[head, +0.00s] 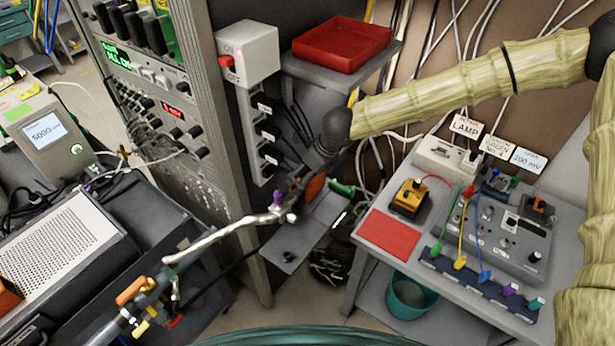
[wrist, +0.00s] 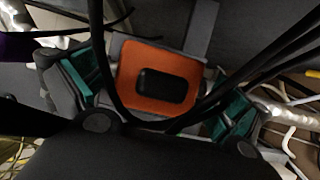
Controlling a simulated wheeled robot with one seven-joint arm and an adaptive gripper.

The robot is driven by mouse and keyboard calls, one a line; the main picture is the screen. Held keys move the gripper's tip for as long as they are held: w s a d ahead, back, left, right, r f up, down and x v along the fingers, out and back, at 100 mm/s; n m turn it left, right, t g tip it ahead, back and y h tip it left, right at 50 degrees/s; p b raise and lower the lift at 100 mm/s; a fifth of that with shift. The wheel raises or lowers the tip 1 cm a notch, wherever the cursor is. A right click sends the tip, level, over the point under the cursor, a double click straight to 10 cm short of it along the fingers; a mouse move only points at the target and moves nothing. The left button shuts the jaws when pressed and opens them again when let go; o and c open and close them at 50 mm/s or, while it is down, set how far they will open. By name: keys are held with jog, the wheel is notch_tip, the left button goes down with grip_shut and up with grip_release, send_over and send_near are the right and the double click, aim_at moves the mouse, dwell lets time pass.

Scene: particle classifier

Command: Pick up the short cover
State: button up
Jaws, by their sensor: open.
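An orange plate with a dark raised block at its middle lies in the wrist view (wrist: 135,72); an orange patch beside my gripper in the head view (head: 316,186) looks like the same plate. It is the likeliest short cover, but no label confirms this. My gripper (wrist: 154,97) is open, with a teal-padded finger on each side of the plate. I cannot tell whether either finger touches it. Black cables cross in front of the plate and hide parts of it. In the head view my gripper (head: 316,192) is partly hidden among cables.
A grey shelf with a black knob (head: 288,257) is below my gripper. A switch box (head: 247,50) and a red tray (head: 342,42) are above. A pale pipe (head: 225,234) runs in from the left. The instrument table with a red mat (head: 388,235) is right.

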jog(key=c, duration=1)
jog(key=shift+c, duration=0.2)
jog(key=shift+d+r+b, duration=0.1)
jog(key=shift+b, duration=0.2)
